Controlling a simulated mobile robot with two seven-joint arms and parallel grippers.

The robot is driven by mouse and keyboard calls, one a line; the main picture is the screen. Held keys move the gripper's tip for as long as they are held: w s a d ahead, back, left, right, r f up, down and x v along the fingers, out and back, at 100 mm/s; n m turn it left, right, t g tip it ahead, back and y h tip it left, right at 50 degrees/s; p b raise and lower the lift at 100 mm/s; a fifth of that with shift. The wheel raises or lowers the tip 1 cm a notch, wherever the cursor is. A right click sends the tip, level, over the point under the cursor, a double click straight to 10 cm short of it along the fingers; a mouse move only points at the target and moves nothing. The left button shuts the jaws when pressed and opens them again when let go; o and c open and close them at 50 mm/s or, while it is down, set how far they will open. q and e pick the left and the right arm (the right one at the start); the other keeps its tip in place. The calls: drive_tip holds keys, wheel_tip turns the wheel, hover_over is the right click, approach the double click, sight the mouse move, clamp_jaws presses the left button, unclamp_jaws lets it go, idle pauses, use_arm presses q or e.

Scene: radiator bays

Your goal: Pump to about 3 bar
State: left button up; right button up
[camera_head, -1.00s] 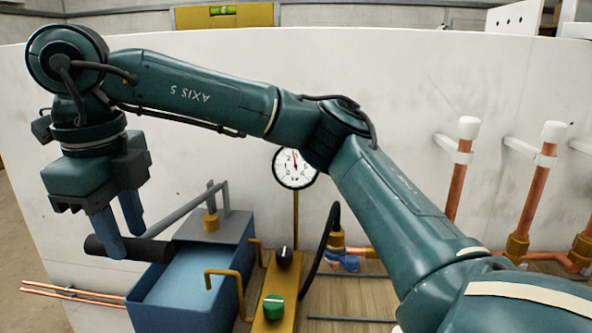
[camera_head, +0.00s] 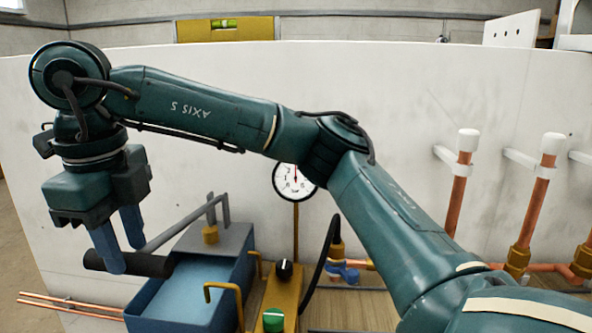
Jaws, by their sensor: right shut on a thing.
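My right gripper (camera_head: 118,262) is shut on the black grip of the pump handle (camera_head: 152,264). The grey lever (camera_head: 180,222) runs from the grip to a bracket on the blue pump tank (camera_head: 200,272). The round white pressure gauge (camera_head: 290,183) stands on a thin brass stem behind the tank. Its needle points roughly straight up; my right forearm covers part of its dial, and the numbers are too small to read surely. A black knob (camera_head: 284,270) and a green knob (camera_head: 273,320) sit on the brass block (camera_head: 293,296). My left gripper is out of view.
A black hose (camera_head: 322,262) rises beside the block to a brass fitting with a blue valve handle (camera_head: 343,273). Upright copper pipes (camera_head: 457,200) with white caps stand at the right. Loose copper pipes (camera_head: 70,305) lie at the left. A white wall (camera_head: 400,90) is behind.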

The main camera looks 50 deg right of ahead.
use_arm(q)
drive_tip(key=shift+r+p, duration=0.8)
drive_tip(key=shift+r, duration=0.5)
use_arm(e)
drive_tip(key=shift+w+d+r+g+y, duration=0.15)
drive_tip(key=shift+w+d+r, duration=0.1)
drive_tip(key=shift+d+r, duration=0.25)
drive_tip(key=shift+w+d+r+g+y, duration=0.15)
drive_tip(key=shift+w+d+r, duration=0.1)
drive_tip(key=shift+r, duration=0.45)
drive_tip(key=shift+c, duration=0.2)
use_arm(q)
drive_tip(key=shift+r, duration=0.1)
use_arm(e)
drive_tip(key=shift+o, duration=0.3)
drive_tip(key=o, duration=0.5)
drive_tip(key=shift+w, duration=0.1)
drive_tip(key=shift+o, duration=1.3)
drive_tip(key=shift+w+d+f, duration=0.1)
drive_tip(key=shift+d, duration=0.15)
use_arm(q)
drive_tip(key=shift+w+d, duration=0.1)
use_arm(e)
drive_tip(key=shift+a, duration=0.1)
